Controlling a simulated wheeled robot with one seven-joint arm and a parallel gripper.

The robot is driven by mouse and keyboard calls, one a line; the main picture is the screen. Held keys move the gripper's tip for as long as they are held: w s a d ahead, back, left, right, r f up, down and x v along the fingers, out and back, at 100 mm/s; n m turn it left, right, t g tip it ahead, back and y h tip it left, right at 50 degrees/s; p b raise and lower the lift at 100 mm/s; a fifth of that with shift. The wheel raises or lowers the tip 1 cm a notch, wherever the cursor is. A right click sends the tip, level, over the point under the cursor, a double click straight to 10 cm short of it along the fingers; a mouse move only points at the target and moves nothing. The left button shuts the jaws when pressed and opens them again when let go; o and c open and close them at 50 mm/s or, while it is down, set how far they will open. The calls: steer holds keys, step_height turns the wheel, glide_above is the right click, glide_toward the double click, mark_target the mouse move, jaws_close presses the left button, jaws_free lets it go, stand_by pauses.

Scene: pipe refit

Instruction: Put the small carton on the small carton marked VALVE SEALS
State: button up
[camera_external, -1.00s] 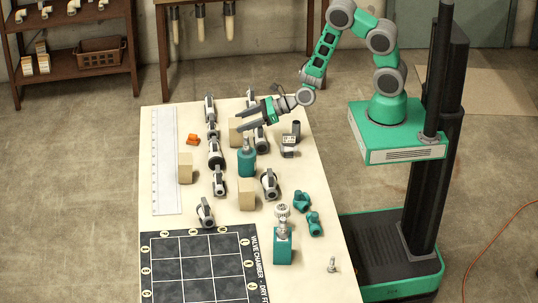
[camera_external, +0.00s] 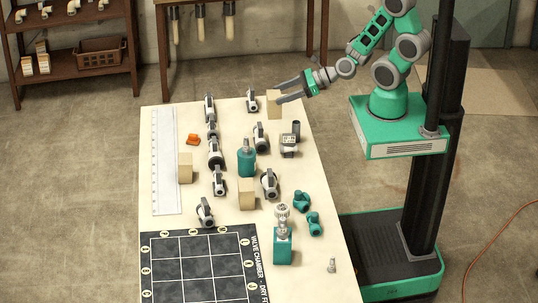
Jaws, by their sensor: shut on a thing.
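A small tan carton (camera_external: 273,108) is between the fingers of my gripper (camera_external: 279,94), which is shut on it near the far right corner of the table. I cannot tell how far it is above the table top. A second small tan carton (camera_external: 185,168) stands upright at the left, next to the white ruler strip. A third small tan carton (camera_external: 246,194) stands near the middle of the table. No marking is readable on any carton, so I cannot tell which is VALVE SEALS.
Several grey-black valves (camera_external: 214,152) form a rough column left of centre. A teal bottle (camera_external: 246,162) stands mid-table. Teal fittings (camera_external: 313,222) and a teal block with a metal valve (camera_external: 282,246) are nearer. A black grid mat (camera_external: 165,262) covers the near left. An orange piece (camera_external: 193,140) lies left.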

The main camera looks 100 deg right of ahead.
steer(key=w+a+r+n+g+y+b, duration=0.2)
steer(key=a+r+n+y, duration=0.3)
steer(key=a, duration=0.7)
steer(key=w+a+r+n+g+y+b, duration=0.15)
steer(key=a+r+n+y, duration=0.35)
steer(key=a, duration=0.6)
steer(key=shift+m+g, duration=0.3)
steer(key=shift+g, duration=0.05)
steer(key=w+a+f, duration=0.2)
steer(key=w+f, duration=0.1)
steer(key=f, duration=0.1)
steer(key=w+a+f+p, duration=0.1)
steer(key=w+a+f, duration=0.1)
steer(key=w+f, duration=0.2)
steer(key=w+a+f, duration=0.2)
steer(key=w+f, duration=0.2)
steer(key=f, duration=0.1)
steer(key=shift+a+f, duration=0.2)
steer(key=shift+f, duration=0.45)
